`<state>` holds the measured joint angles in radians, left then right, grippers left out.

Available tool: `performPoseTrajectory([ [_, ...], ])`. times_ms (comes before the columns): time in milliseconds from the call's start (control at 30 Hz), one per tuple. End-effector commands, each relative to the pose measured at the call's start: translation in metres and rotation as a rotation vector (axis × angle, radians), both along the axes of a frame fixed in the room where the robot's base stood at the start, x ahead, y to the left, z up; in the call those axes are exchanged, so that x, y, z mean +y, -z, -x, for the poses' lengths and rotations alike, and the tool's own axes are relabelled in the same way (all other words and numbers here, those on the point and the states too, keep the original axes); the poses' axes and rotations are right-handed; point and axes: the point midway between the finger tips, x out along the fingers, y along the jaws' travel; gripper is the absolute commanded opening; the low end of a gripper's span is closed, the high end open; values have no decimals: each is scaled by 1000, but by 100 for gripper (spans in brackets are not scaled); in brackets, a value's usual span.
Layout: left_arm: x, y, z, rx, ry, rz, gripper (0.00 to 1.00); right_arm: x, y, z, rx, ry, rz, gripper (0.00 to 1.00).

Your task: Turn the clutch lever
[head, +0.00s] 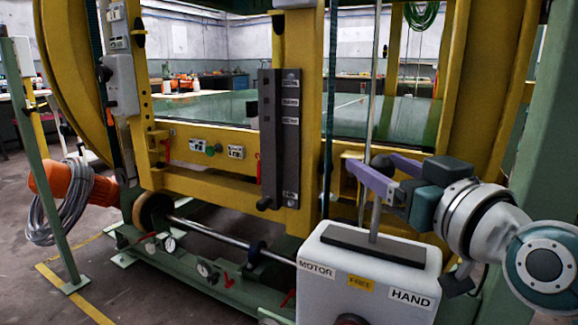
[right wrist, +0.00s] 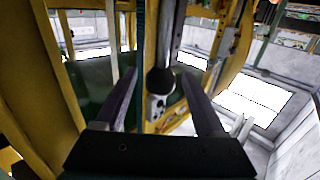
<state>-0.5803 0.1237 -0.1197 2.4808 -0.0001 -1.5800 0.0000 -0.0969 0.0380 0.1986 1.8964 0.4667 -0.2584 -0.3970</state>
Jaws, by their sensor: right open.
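The clutch lever (head: 375,220) is a grey metal stem. It rises from a dark slotted plate on top of a white box (head: 330,285) labelled MOTOR, FREE and HAND. The stem stands nearly upright, close to the FREE label. Its black ball knob (head: 382,162) is partly hidden by my right gripper (head: 370,160). That gripper has purple fingers, comes in from the right and is open around the knob's height. In the right wrist view the knob (right wrist: 160,82) shows between the two spread fingers (right wrist: 162,82), with gaps on both sides. My left gripper is out of view.
A yellow frame (head: 205,185) with a dark panel (head: 280,140) stands behind the box. A thin vertical rod (head: 372,80) rises behind the lever. A steel shaft (head: 225,235) and gauges run low at left. An orange motor (head: 55,180) with coiled cable is at far left.

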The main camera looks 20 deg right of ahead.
Motion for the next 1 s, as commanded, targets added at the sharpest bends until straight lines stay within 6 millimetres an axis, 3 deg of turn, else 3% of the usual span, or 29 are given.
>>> performPoseTrajectory([
  [333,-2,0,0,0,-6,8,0,0,0,-3,0,0,0,70],
  [900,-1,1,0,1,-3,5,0,0,0,-3,0,0,0,5],
  [1000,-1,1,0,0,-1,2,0,0,0,-3,0,0,0,0],
])
